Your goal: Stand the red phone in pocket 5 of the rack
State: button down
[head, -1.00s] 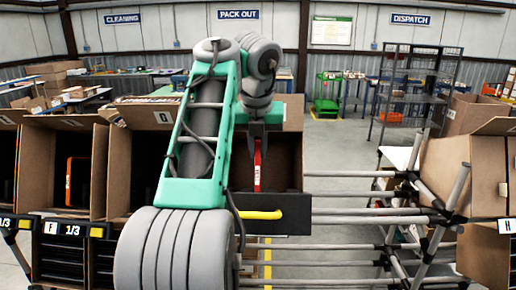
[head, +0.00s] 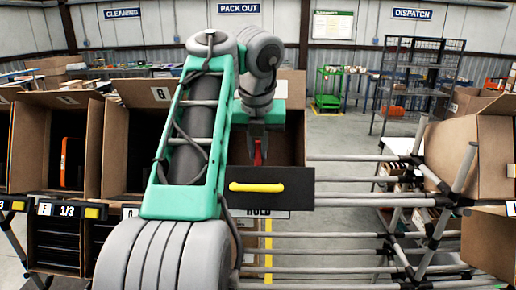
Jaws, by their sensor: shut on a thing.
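The red phone (head: 258,151) is upright in my gripper (head: 257,135), which points down and is shut on its top. The phone is in front of an open carton (head: 291,90). Its lower part is hidden behind the top edge of a black box front with a yellow handle (head: 300,188). I cannot tell whether the phone touches anything inside. No pocket numbers can be read, and I cannot make out the rack's pockets behind the black front.
Open tilted cartons stand at left, one with an orange-edged item (head: 64,163) inside. Slotted black bins (head: 60,243) sit below them. A grey pipe frame (head: 365,203) and another carton (head: 478,150) are at right.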

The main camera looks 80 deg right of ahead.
jog(key=c, duration=1.3)
grip_release()
jog(key=shift+c, duration=0.2)
notch_tip(320, 180, up, 13)
jog(key=p, duration=1.2)
jog(key=shift+d+r+p, duration=0.15)
jog(key=shift+r+p, duration=0.05)
jog(key=shift+p, duration=0.1)
jog(key=shift+w, duration=0.1)
